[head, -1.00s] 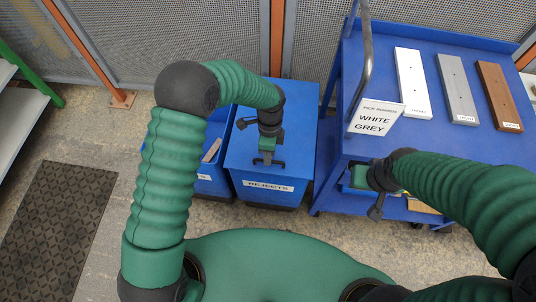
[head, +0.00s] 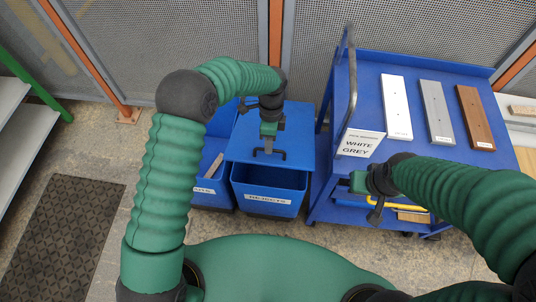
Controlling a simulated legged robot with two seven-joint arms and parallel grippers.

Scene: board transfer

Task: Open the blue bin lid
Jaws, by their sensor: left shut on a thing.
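The blue bin lid (head: 297,133) is raised at its front edge, with a dark handle (head: 283,154) on it. Below it the blue bin (head: 268,199), labelled REJECTS, shows an open gap and part of its inside. My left gripper (head: 268,149) is shut on the lid handle from above; its fingertips partly cover the handle. My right gripper (head: 366,196) hangs in front of the blue cart, away from the bin; its fingers are too unclear to read.
A second blue bin (head: 208,194) stands at the left of this one. The blue cart (head: 389,147) at the right bears a white board (head: 397,106), a grey board (head: 437,112), a brown board (head: 475,117) and a sign (head: 360,143). A dark mat (head: 62,235) lies at left.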

